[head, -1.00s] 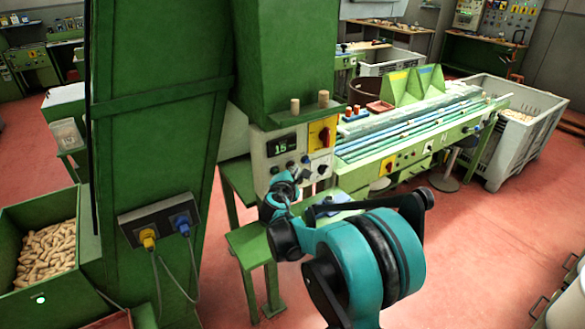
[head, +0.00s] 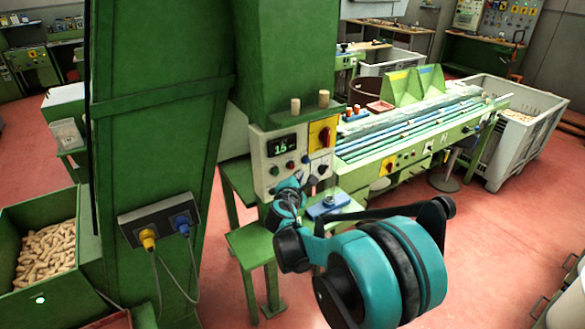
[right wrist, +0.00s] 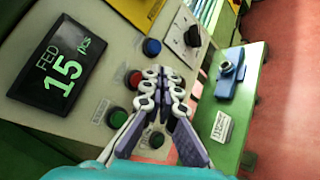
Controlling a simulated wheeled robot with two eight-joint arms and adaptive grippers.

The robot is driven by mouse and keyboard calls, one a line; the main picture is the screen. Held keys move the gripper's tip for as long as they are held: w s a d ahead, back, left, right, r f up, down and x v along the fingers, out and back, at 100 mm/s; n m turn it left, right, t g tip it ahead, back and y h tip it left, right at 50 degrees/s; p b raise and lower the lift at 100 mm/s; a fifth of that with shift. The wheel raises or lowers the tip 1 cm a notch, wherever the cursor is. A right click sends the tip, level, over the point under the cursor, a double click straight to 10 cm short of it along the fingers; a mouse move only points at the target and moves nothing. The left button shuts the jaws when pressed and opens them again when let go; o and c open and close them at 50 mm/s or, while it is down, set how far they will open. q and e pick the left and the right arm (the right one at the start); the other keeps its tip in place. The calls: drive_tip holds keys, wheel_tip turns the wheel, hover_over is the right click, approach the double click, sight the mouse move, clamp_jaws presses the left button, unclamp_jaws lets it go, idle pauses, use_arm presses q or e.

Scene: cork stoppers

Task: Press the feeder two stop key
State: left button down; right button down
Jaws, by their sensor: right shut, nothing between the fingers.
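The grey control panel (head: 262,160) has a lit display (head: 282,145) reading 15. In the right wrist view are a red key (right wrist: 135,78), a green key (right wrist: 117,117) beside it, a blue key (right wrist: 151,47), and another green key (right wrist: 156,140) lower on the panel. The small labels are too blurred to read surely. My right gripper (head: 299,180) is shut and empty, its fingertips (right wrist: 165,78) in front of the lower panel. The fingers hide the area right of the lower green key, so the feeder two stop key cannot be made out. Contact is unclear. My left gripper is out of view.
A black knob (right wrist: 192,37) and a yellow plate with a red rotary switch (head: 322,134) are on the panel's right. A blue device (head: 328,206) lies on the green shelf below. Two corks (head: 323,98) stand on top. A green column (head: 160,160) rises at left.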

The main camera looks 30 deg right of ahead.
drive_tip(key=s, duration=0.3)
drive_tip(key=shift+s+d, duration=0.15)
drive_tip(key=shift+s, duration=0.15)
idle(0.6)
drive_tip(key=s+a+f+m+g+y+b, duration=0.1)
drive_tip(key=s+a+f+m+y+b, duration=0.1)
drive_tip(key=s+a, duration=0.5)
drive_tip(key=s+a+f+m+g+y+b, duration=0.2)
drive_tip(key=s+a+f+m+y+b, duration=0.1)
drive_tip(key=s+a+f+m, duration=0.4)
drive_tip(key=s+a+f+m+g+y+b, duration=0.1)
drive_tip(key=s+a+f+m+y+b, duration=0.2)
drive_tip(key=s, duration=0.9)
drive_tip(key=a+f+m+y, duration=0.1)
drive_tip(key=a+f+m, duration=0.1)
drive_tip(key=a+m, duration=0.1)
drive_tip(key=shift+s+a+f+m+g+y, duration=0.3)
drive_tip(key=shift+a+m+y, duration=0.1)
drive_tip(key=shift+m, duration=0.3)
